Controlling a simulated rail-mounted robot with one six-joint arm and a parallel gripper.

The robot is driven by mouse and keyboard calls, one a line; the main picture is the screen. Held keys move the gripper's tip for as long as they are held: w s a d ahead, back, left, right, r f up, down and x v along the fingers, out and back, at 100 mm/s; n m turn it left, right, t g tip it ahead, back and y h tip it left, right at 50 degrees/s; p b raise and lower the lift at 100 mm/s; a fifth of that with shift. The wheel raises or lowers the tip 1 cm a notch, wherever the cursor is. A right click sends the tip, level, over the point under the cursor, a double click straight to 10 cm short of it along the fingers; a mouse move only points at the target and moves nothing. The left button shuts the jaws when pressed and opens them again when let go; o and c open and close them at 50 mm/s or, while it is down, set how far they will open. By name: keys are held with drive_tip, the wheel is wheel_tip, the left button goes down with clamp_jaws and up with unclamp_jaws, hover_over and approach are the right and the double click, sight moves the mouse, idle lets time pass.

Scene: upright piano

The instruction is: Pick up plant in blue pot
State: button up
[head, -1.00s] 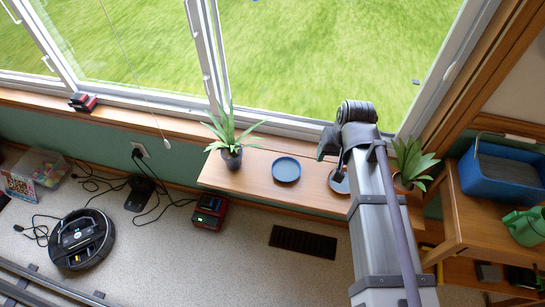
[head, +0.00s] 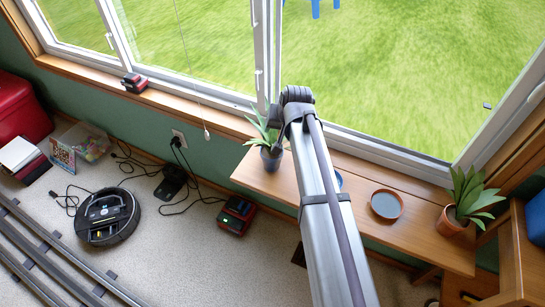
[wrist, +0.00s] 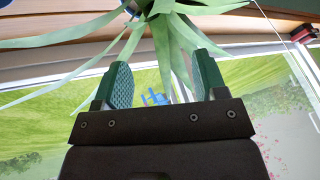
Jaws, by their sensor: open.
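The plant in the blue pot (head: 271,156) stands upright on the wooden shelf (head: 247,178) below the window, left of my arm in the head view. My arm covers its right side there. In the wrist view its long green leaves (wrist: 75,37) fan across the top, and its dark pot is only just visible at the top edge. My gripper (wrist: 160,78) is open, its two green-padded fingers pointing toward the plant, with leaves in front of and between them. Nothing is held. In the head view my gripper is mostly hidden behind the arm's end.
A terracotta saucer (head: 387,204) and a plant in a terracotta pot (head: 455,222) stand on the shelf to the right. A blue saucer (head: 339,180) is mostly hidden by my arm. The window (head: 400,80) is close behind. A robot vacuum (head: 107,217) and a red charger (head: 236,215) sit on the floor.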

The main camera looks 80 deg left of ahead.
sight(277, 131)
drive_tip(key=b+x, duration=0.4)
drive_tip(key=x, duration=0.1)
drive_tip(key=shift+d+f, duration=0.15)
drive_tip(key=shift+f, duration=0.05)
drive_tip(key=shift+r, duration=0.25)
drive_tip(key=shift+c, duration=0.4)
clamp_jaws()
